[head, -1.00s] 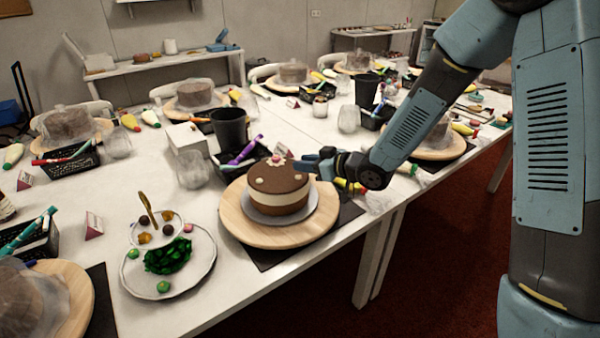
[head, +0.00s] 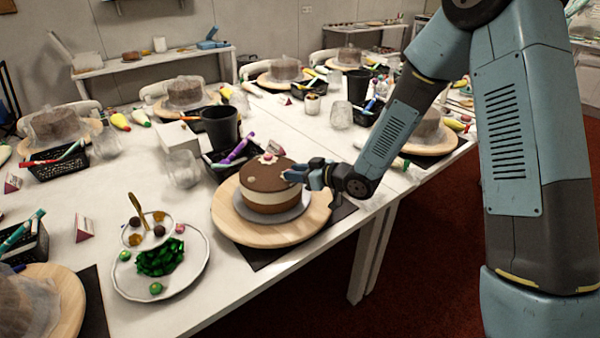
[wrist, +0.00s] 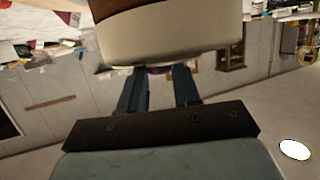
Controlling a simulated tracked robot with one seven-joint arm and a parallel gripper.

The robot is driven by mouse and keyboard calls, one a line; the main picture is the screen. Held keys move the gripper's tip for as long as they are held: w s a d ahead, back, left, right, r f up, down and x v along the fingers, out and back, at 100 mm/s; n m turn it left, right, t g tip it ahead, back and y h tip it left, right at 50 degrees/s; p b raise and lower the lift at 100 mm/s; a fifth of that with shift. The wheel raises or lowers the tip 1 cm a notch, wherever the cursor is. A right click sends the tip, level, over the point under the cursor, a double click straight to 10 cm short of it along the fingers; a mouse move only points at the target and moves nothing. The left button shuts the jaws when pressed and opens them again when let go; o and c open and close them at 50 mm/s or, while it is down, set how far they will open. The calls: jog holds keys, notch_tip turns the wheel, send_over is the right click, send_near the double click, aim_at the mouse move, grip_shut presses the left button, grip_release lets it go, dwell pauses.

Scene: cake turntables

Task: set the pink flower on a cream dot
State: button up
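The round cake (head: 268,182) has a brown top and a cream middle band, and stands on its wooden turntable (head: 230,222). A small pink flower (head: 267,157) rests on the far part of the cake's top, apparently on a pale cream dot. Another cream dot (head: 247,165) shows at the left of the top. My gripper (head: 288,174) is at the cake's right top edge, apart from the flower. In the wrist view my gripper's (wrist: 160,85) two fingers are parted. A thin pinkish bit shows between them against the cake (wrist: 175,42); its exact position is unclear.
A white plate (head: 128,285) with green, brown and pink decorations stands left of the turntable. A dark cup (head: 221,127), a clear glass (head: 182,170) and a black basket with a purple pen (head: 236,150) stand behind. The table's front edge is near.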

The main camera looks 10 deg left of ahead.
jog(key=o, duration=0.4)
jog(key=shift+d, duration=0.1)
jog(key=shift+r, duration=0.1)
jog(key=s+d+r+m+t+h, duration=0.15)
jog(key=d+r+h, duration=0.35)
jog(key=d, duration=0.6)
jog(key=s+d+r+m+t+h, duration=0.1)
jog(key=d+r+m+t+h, duration=0.15)
jog(key=d+r, duration=0.6)
jog(key=s+d+r+m+t+h, duration=0.1)
jog(key=d+r+m+h, duration=0.3)
jog(key=d, duration=0.9)
jog(key=s+d+r+m+g+h, duration=0.1)
jog(key=s+d+r+m+g, duration=0.1)
jog(key=s, duration=0.9)
jog(key=s+d+r+m+g+h, duration=0.1)
jog(key=s+d+r, duration=0.4)
jog(key=s, duration=0.6)
jog(key=m+g, duration=0.1)
jog(key=m, duration=0.1)
jog(key=shift+r+m+g, duration=0.25)
jog(key=shift+m+g, duration=0.05)
jog(key=shift+m, duration=0.1)
